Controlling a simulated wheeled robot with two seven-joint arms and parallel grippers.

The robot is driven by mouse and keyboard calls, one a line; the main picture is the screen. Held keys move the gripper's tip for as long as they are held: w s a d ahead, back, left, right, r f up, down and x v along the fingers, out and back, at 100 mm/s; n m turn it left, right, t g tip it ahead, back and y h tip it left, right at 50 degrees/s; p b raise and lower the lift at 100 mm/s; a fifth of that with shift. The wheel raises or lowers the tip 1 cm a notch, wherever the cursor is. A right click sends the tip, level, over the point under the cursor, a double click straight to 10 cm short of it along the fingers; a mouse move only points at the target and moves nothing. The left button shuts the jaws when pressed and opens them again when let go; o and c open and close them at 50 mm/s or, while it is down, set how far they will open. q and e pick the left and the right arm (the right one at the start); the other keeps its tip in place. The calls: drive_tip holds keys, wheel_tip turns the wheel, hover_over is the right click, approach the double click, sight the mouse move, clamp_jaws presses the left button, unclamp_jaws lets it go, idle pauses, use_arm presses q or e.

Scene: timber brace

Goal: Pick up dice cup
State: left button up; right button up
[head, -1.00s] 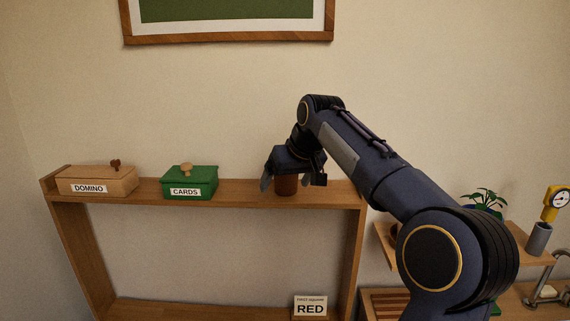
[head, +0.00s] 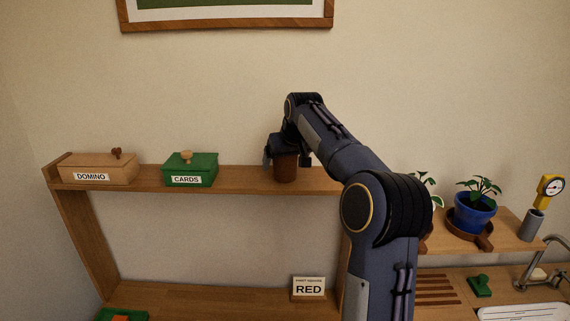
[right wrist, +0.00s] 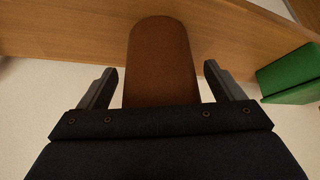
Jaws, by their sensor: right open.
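The dice cup (head: 286,169) is a brown cup on the upper shelf, right of the green box. In the right wrist view the cup (right wrist: 161,62) lies between the two fingers, with a gap on each side. My right gripper (head: 286,161) is open around the cup, its fingers not closed on it. It also shows in the right wrist view (right wrist: 160,82). The gripper body hides the cup's near end there. My left gripper is not in view.
The wooden shelf (head: 240,181) also bears a DOMINO box (head: 97,171) and a green CARDS box (head: 190,170) to the left. A RED sign (head: 309,287) stands on the lower board. Potted plants, including a blue pot (head: 475,214), stand at the right.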

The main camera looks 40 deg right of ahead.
drive_tip(key=shift+c, duration=0.5)
drive_tip(key=c, duration=1)
drive_tip(key=shift+r, duration=0.15)
